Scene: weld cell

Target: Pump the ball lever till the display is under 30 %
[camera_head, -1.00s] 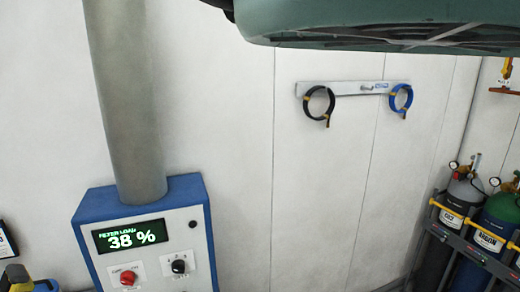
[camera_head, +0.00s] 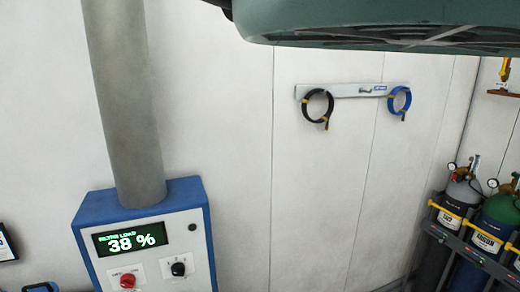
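The cabinet's lower part is cut off by the bottom edge of the view. The ball lever does not show. My gripper does not show either.
A thick grey pipe (camera_head: 122,100) rises from the cabinet top. A wall rack (camera_head: 345,91) holds a black coil (camera_head: 317,104) and a blue coil (camera_head: 399,100). Gas cylinders (camera_head: 461,190) stand at right behind a rail. A green housing (camera_head: 370,22) overhangs the top.

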